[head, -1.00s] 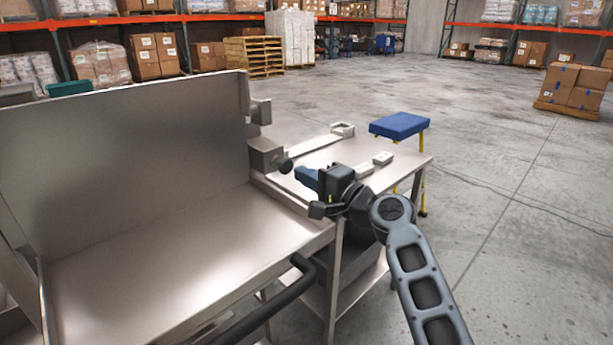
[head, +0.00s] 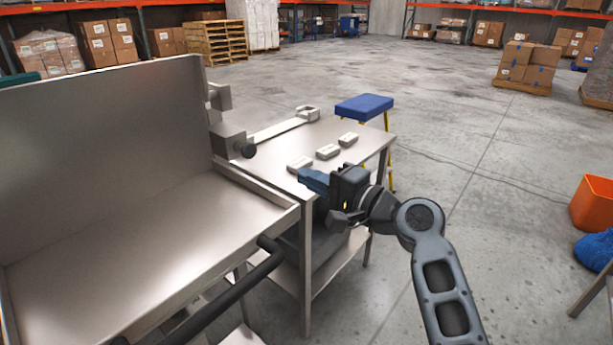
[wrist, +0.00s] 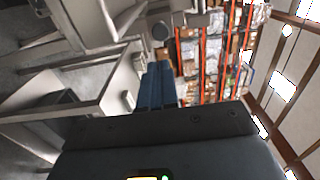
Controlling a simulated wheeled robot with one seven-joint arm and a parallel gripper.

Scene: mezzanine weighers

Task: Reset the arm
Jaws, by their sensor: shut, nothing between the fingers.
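My gripper (head: 313,180) shows in the head view at the end of my arm, in front of the small steel table's near edge. Its blue fingers are together with nothing between them. In the wrist view the blue fingers (wrist: 157,85) point away from the camera, side by side and shut. My arm is bent, with the forearm running down to the lower right of the head view.
A steel table (head: 345,165) holds several small pale blocks (head: 327,151). A large steel tray (head: 120,250) with a tall back panel stands at left. A blue-topped stool (head: 364,106) is behind the table. An orange bin (head: 593,203) stands at right. Open floor lies beyond.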

